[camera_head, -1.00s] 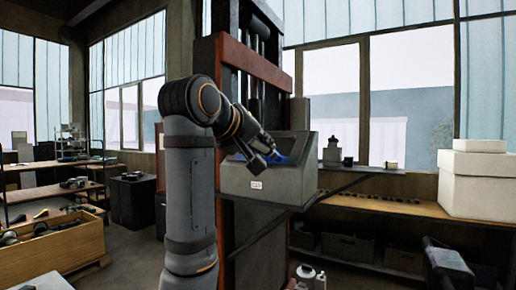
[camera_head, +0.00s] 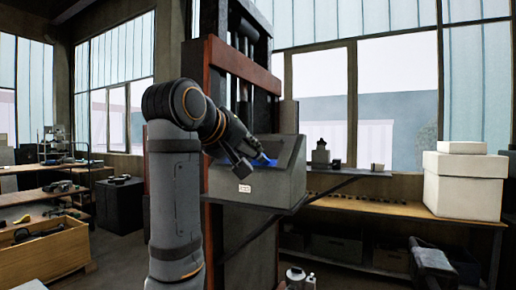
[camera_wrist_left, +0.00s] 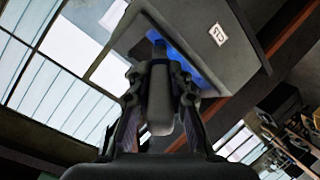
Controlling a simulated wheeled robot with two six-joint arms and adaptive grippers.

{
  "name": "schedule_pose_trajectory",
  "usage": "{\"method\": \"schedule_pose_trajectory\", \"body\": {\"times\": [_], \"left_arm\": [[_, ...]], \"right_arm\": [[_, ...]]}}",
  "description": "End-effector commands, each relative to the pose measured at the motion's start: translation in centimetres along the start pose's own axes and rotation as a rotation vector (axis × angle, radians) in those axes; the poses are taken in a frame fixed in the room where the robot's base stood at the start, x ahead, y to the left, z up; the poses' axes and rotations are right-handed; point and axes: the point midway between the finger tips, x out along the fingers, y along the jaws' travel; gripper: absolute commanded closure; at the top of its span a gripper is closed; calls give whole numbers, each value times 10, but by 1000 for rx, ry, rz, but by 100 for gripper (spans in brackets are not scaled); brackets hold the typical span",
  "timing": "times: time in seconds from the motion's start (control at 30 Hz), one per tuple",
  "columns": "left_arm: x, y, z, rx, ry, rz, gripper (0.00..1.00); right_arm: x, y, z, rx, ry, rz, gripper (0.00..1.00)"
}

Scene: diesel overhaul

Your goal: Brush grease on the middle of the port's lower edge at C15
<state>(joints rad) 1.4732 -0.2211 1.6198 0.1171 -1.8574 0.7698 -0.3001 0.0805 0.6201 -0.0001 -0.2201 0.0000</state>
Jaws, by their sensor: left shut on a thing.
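A grey box-like housing (camera_head: 262,190) with a sloped front and a white label (camera_head: 245,188) stands on a bracket shelf. The label is too small to read surely; it also shows tilted in the left wrist view (camera_wrist_left: 217,35). The port is a recessed opening lit blue (camera_head: 266,161), partly hidden by my gripper; its lower edge is hard to make out. My left gripper (camera_head: 243,163) is at the port's left front. In the left wrist view, my left gripper (camera_wrist_left: 160,88) is shut on a dark, thick-handled tool (camera_wrist_left: 159,102), whose tip points into the blue-lit port. Bristles and grease cannot be made out.
A red-brown press frame (camera_head: 213,90) rises behind my arm. Small dark parts (camera_head: 320,156) stand on the shelf right of the housing. White boxes (camera_head: 465,185) sit on a wooden bench. Bottles (camera_head: 297,279) stand low in front.

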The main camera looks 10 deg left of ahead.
Motion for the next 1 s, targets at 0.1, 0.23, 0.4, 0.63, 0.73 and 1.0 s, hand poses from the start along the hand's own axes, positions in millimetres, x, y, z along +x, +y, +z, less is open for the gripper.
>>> {"method": "schedule_pose_trajectory", "body": {"times": [0.1,0.23,0.4,0.63,0.73,1.0], "left_arm": [[0,-1,-2,0,1,1,100],[0,-6,-8,0,2,-1,100],[0,-19,-21,0,4,-1,100],[1,-25,-25,0,1,1,100],[1,-26,-27,0,1,0,100],[1,-44,-46,0,2,-1,100]], "right_arm": [[0,0,0,0,0,0,60],[-4,0,0,0,0,-1,60],[-8,0,-1,0,0,-1,60],[-9,0,-1,0,0,-1,60],[-10,0,-1,1,0,-1,60],[-17,0,-2,0,0,-1,60]]}}
